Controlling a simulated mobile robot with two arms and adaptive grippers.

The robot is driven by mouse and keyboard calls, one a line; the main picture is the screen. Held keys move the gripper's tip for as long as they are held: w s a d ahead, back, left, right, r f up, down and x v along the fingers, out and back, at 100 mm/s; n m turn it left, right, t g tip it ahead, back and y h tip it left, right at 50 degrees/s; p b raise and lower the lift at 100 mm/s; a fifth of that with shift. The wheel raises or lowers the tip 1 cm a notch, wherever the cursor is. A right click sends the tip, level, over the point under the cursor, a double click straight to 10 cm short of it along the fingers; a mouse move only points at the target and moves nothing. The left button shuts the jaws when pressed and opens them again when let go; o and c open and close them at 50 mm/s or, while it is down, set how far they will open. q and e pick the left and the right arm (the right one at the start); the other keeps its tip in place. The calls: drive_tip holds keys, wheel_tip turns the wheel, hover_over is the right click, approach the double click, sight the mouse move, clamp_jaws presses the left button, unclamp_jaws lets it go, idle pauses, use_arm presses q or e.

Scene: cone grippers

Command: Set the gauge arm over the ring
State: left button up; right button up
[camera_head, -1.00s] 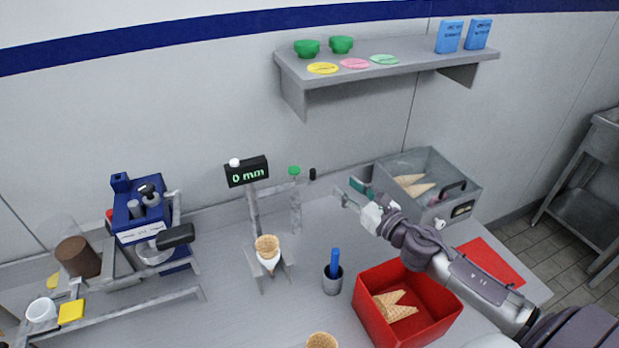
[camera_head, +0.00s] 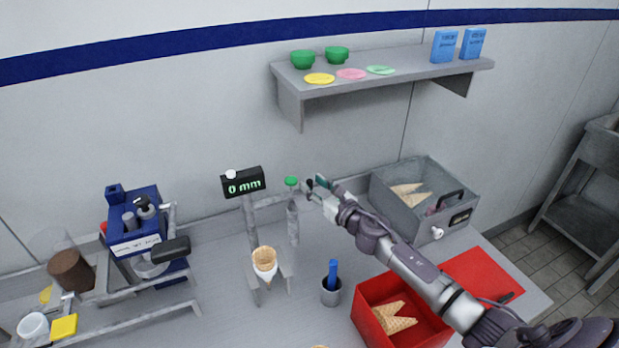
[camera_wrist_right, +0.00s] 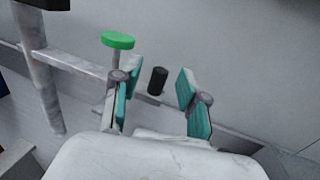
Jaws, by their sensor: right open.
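The gauge stands at the centre of the head view, with a black display (camera_head: 243,183) reading "0 mm" on a grey post. Its grey arm (camera_head: 272,200) reaches right from the post and carries a green-capped vertical rod (camera_head: 292,210). A black knob (camera_wrist_right: 157,80) at the arm's end shows in the right wrist view between the teal pads of my open right gripper (camera_wrist_right: 158,95), with visible gaps on both sides. The right gripper (camera_head: 315,186) also shows in the head view. A cone (camera_head: 265,262) sits in a small grey stand left of the rod; the ring cannot be made out clearly. My left gripper is not in view.
A grey bin with cones (camera_head: 455,212) and a red bin with cones (camera_head: 400,322) stand to the right. A grey cup with a blue stick (camera_head: 331,290) stands in front. A blue machine (camera_head: 135,220) is at left. A shelf (camera_head: 390,62) hangs above.

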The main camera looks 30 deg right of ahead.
drive_tip(key=shift+w+a, duration=0.2)
drive_tip(key=shift+w, duration=1)
clamp_jaws()
